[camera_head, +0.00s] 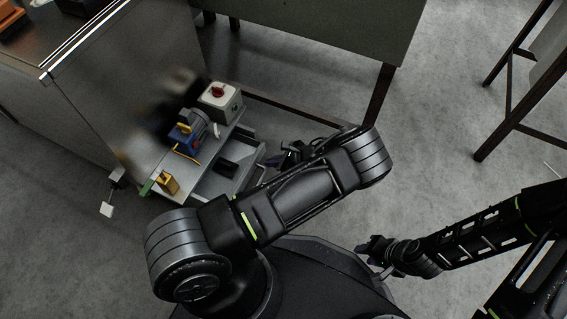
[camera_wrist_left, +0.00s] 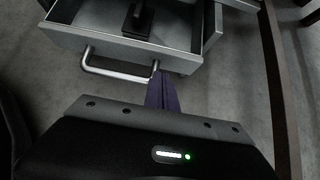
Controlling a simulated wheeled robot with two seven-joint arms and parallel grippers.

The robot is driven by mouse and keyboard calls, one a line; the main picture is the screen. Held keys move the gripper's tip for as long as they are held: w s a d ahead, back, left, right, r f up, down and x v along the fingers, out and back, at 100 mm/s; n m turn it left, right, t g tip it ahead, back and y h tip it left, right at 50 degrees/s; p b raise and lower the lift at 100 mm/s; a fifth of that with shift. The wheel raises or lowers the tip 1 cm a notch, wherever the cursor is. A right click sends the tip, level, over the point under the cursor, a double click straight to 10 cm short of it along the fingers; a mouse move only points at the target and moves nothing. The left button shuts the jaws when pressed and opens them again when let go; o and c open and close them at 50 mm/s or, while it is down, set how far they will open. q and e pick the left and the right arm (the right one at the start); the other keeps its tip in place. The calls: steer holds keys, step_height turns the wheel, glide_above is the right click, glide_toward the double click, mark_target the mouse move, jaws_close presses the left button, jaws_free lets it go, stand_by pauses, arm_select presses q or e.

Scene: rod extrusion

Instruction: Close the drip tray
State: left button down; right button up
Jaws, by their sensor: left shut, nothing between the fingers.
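The drip tray (camera_head: 208,187) is a grey drawer standing open below the machine's light grey top in the head view. In the left wrist view the drip tray (camera_wrist_left: 190,62) shows its front panel with a metal bar handle (camera_wrist_left: 108,72). A dark block (camera_wrist_left: 138,20) lies inside it. My left gripper (camera_head: 272,161) is just beyond the tray's right side in the head view. In the left wrist view its purple fingers (camera_wrist_left: 160,76) are shut and empty, close to the handle's right end; I cannot tell whether they touch. My right gripper (camera_head: 366,249) is far from the tray, its fingers too small to read.
On the machine stand a blue motor unit (camera_head: 188,134), a white box with a red knob (camera_head: 220,100) and a yellow block (camera_head: 168,183). A large grey cabinet (camera_head: 90,115) stands to the left. A dark table leg (camera_head: 379,98) is behind; open floor lies right.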

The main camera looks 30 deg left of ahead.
mark_target(254, 156)
arm_select(q)
steer(key=shift+a+r+b, duration=0.15)
steer(key=shift+a+b, duration=0.15)
steer(key=shift+a, duration=1.25)
steer(key=shift+a, duration=0.1)
steer(key=shift+a, duration=2)
steer(key=shift+d, duration=0.1)
